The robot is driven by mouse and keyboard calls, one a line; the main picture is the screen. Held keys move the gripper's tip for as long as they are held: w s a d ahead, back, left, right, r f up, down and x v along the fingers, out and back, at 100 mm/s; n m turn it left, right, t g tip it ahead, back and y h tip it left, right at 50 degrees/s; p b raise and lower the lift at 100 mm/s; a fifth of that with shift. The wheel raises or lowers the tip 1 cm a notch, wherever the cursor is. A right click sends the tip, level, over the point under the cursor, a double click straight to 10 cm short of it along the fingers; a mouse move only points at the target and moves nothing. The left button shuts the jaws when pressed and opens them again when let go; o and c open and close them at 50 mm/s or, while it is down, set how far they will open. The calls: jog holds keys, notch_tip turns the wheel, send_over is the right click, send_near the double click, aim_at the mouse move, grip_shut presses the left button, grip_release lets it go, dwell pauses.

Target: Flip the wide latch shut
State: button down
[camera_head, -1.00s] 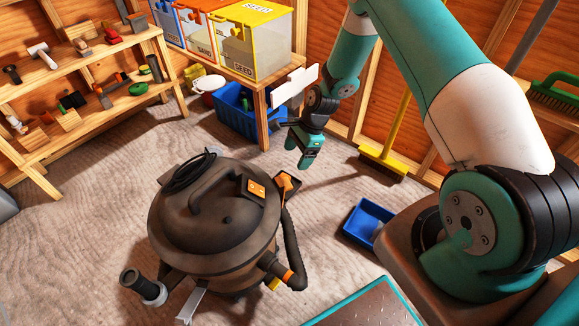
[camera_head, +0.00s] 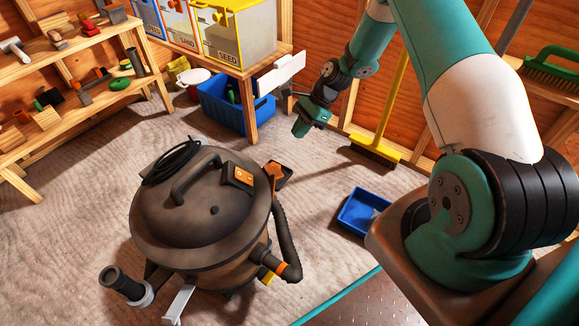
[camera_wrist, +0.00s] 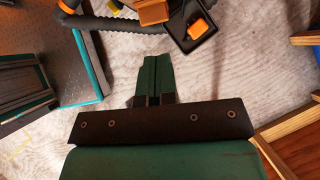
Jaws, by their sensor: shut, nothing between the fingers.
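A dark brown canister vacuum (camera_head: 205,222) stands on the floor, left of centre in the head view. A pale grey flap (camera_head: 179,301) juts out at its lower front. An orange lever piece (camera_head: 275,171) sticks out at the far right side of the lid, near a small black tray-like part (camera_head: 285,180); orange parts also show at the top of the wrist view (camera_wrist: 153,12). I cannot tell for sure which is the wide latch. My gripper (camera_head: 302,131) is shut and empty, in the air beyond and right of the vacuum, touching nothing. Its closed fingers show in the wrist view (camera_wrist: 150,70).
A black hose (camera_head: 284,240) curves down the vacuum's right side. A bench with seed bins (camera_head: 240,40) and a blue crate (camera_head: 228,105) stand behind. Floor between is clear.

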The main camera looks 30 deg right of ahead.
jog(key=s+d+f+y+b, duration=0.1)
jog(key=d+f+y+b, duration=0.2)
jog(key=d+f+b, duration=0.35)
jog(key=b, duration=0.7)
send_near(280, 170)
jog(key=shift+d+f+x, duration=0.45)
jog(key=shift+f+x, duration=0.15)
jog(key=shift+x, duration=3.1)
jog(key=shift+n, duration=0.3)
jog(key=shift+r, duration=0.15)
jog(key=r+p, duration=0.1)
jog(key=p, duration=0.3)
jog(key=shift+a+r+h, duration=0.1)
jog(key=shift+a+h, duration=0.2)
jog(key=shift+a, duration=0.1)
jog(key=shift+a+r+h+p, duration=0.1)
jog(key=shift+a+h+p, duration=0.2)
jog(key=shift+p, duration=0.9)
jog(key=shift+a+f, duration=0.1)
jog(key=shift+f, duration=0.2)
